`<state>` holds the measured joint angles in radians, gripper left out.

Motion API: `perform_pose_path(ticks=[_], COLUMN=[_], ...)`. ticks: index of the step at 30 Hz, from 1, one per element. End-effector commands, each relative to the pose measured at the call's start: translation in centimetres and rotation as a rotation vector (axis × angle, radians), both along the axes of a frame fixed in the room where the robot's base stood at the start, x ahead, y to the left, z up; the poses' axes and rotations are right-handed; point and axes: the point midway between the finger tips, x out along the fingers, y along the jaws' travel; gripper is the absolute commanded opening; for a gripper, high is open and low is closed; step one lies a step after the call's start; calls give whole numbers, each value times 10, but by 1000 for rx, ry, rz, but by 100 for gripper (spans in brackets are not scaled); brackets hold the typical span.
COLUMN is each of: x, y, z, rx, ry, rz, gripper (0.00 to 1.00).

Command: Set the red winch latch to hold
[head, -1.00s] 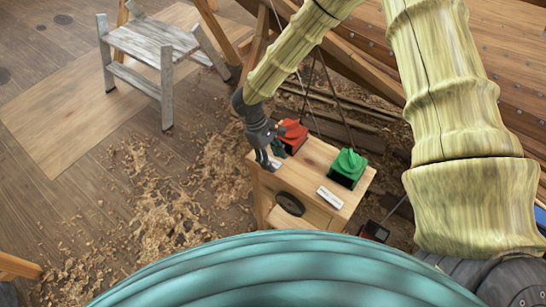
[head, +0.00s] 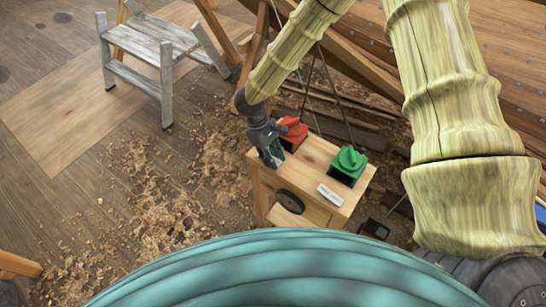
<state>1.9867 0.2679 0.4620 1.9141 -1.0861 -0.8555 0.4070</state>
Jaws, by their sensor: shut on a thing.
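The red winch (head: 294,133) sits at the back left of a wooden cabinet top, partly hidden by my gripper and wrist. My gripper (head: 273,161) is at the winch's left front side, low near the cabinet top. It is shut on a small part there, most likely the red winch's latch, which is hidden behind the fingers. I cannot make out the latch's position. The green winch (head: 348,163) stands to the right on the same cabinet, apart from my gripper.
Ropes rise from the winches toward the hull (head: 510,60). A grey step stool (head: 150,45) stands at the back left. Shavings cover the floor.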

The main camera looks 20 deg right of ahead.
Motion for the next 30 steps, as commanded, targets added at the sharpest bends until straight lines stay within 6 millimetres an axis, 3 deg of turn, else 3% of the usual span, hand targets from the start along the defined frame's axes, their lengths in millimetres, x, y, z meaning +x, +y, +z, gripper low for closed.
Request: perform_pose_path(ticks=[30], x=[-7], y=[-7], z=[-8], rx=[209], ry=[-271], rz=[-2], gripper=[3])
